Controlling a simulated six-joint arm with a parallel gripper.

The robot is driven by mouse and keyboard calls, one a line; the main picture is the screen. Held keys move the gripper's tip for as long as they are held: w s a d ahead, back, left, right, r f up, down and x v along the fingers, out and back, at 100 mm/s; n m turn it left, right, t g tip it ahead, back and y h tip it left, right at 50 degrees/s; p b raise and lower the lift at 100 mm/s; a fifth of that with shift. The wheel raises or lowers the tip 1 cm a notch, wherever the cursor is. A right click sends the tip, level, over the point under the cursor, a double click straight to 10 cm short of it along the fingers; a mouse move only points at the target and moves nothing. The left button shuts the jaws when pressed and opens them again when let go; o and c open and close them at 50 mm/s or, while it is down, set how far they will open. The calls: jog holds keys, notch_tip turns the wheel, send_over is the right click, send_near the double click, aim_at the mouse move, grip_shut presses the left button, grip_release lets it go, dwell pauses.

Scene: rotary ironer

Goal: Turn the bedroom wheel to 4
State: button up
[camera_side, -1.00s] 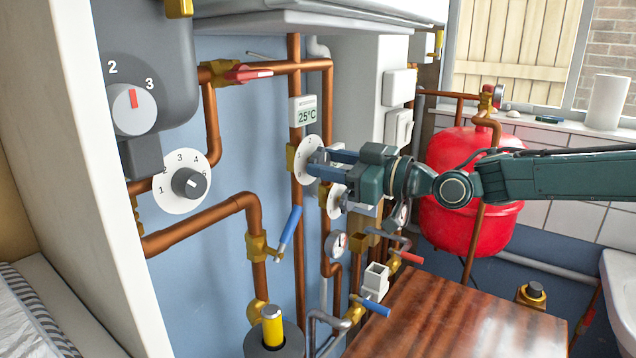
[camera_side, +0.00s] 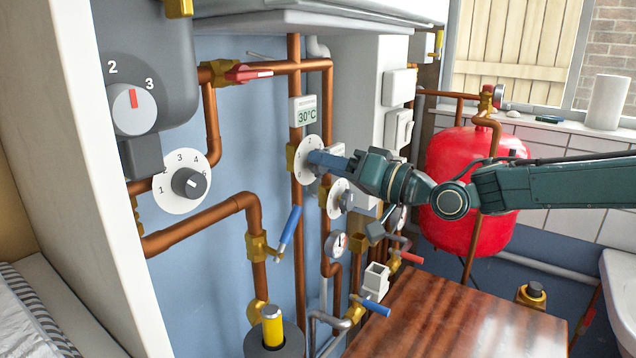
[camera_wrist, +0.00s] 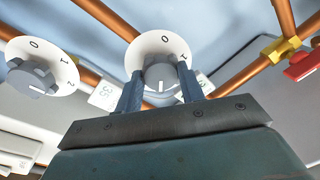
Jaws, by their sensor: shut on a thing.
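A white dial disc (camera_side: 306,158) with a grey knob is on the pipework behind my gripper. In the wrist view the knob (camera_wrist: 160,76) sits between my two fingers, and my gripper (camera_wrist: 160,82) is shut on it. The disc shows 0 and 1 at its top and right; the fingers hide the rest of its scale. A white line on the knob points down in the wrist view. In the side view my gripper (camera_side: 322,162) reaches the disc from the right, with blue fingers. No room name is readable on the dial.
A second white dial (camera_side: 338,198) is just below; it is at left in the wrist view (camera_wrist: 35,68). Copper pipes, a blue lever (camera_side: 290,228) and another numbered dial (camera_side: 181,184) are left. A wooden top (camera_side: 450,318) lies below.

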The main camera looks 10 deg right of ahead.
jog(key=shift+s+a+m+t+h, duration=0.1)
jog(key=shift+m+t+h, duration=0.2)
jog(key=shift+m, duration=3.5)
jog(key=shift+m+t+h, duration=0.2)
jog(key=shift+m+t, duration=0.1)
jog(key=shift+m, duration=3.5)
jog(key=o, duration=0.9)
jog(key=shift+o, duration=0.2)
jog(key=v, duration=1.3)
jog(key=shift+s+d, duration=0.2)
jog(key=shift+s, duration=0.2)
